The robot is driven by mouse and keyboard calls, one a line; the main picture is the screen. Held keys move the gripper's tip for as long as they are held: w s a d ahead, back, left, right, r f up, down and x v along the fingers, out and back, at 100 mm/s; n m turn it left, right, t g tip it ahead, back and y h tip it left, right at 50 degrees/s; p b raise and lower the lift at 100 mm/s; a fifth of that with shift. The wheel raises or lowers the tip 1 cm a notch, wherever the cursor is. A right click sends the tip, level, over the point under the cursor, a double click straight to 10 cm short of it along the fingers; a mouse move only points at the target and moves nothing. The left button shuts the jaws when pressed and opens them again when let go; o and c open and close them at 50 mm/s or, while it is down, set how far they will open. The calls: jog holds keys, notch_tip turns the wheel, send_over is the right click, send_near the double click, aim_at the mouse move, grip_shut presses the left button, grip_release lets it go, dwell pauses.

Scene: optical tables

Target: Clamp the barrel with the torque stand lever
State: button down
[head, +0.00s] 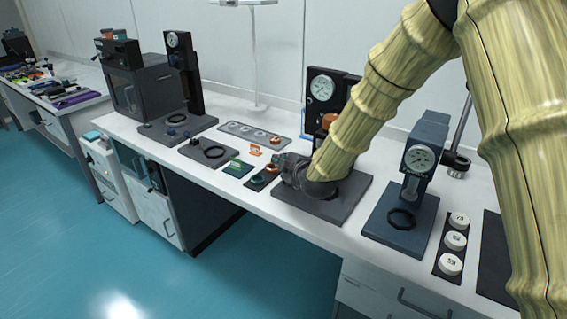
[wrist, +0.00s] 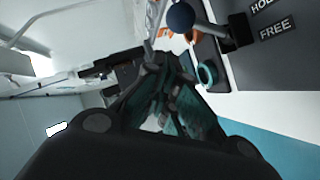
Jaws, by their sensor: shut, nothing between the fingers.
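A lever with a blue ball knob (wrist: 181,17) shows at the top of the wrist view, beside the printed words HOLD (wrist: 268,5) and FREE (wrist: 277,28). I cannot tell for sure which word it is set to. My gripper (wrist: 172,62) is shut and empty, its fingertips just below the knob in the picture and apparently apart from it. In the head view my gripper (head: 280,166) is low over the left edge of a dark stand base (head: 346,203), in front of a dial gauge (head: 322,87). My arm covers much of this stand. I cannot make out the barrel.
A small dark tray (head: 258,182) with orange and teal parts lies left of my gripper. A blue-grey gauge stand (head: 418,160) stands to the right, by a strip of white round pieces (head: 454,240).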

jog(key=shift+r, duration=0.4)
jog(key=shift+a, duration=0.1)
jog(key=s+d+r+b, duration=0.1)
jog(key=s+r, duration=0.5)
jog(key=s, duration=0.1)
dwell(0.7)
jog(key=shift+d+r, duration=0.1)
jog(key=shift+d, duration=0.05)
